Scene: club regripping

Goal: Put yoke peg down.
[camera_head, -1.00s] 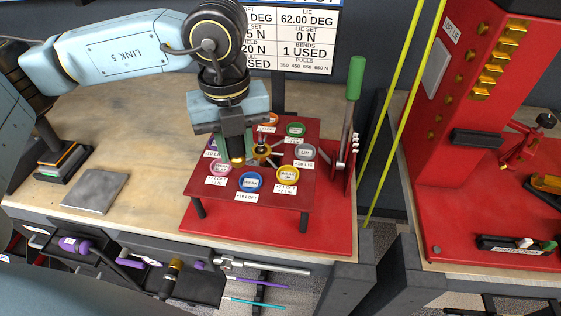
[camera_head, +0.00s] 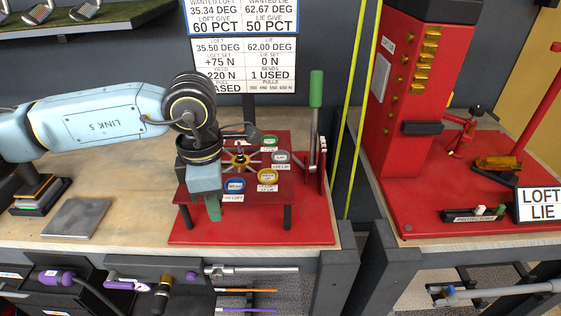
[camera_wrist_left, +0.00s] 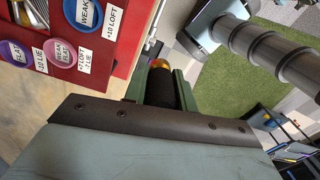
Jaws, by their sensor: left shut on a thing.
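The yoke peg (camera_wrist_left: 160,88) is a dark cylinder with a brass-yellow end, seen in the left wrist view. My left gripper (camera_wrist_left: 160,78) is shut on it, with a green finger on each side. In the head view my left gripper (camera_head: 212,207) points down at the front left of the raised red plate (camera_head: 260,198). The peg is hidden there behind the gripper and wrist. A similar black-and-brass peg (camera_head: 162,295) stands in the dark tool tray (camera_head: 200,308) below the bench front. My right gripper is not in view.
Coloured labelled buttons (camera_head: 269,176) ring a hub on the red plate. A green-handled lever (camera_head: 316,90) stands at its right. A grey slab (camera_head: 75,218) lies on the wooden bench. A purple-handled tool (camera_head: 58,277) sits at the tray's left. A red machine (camera_head: 420,70) stands at right.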

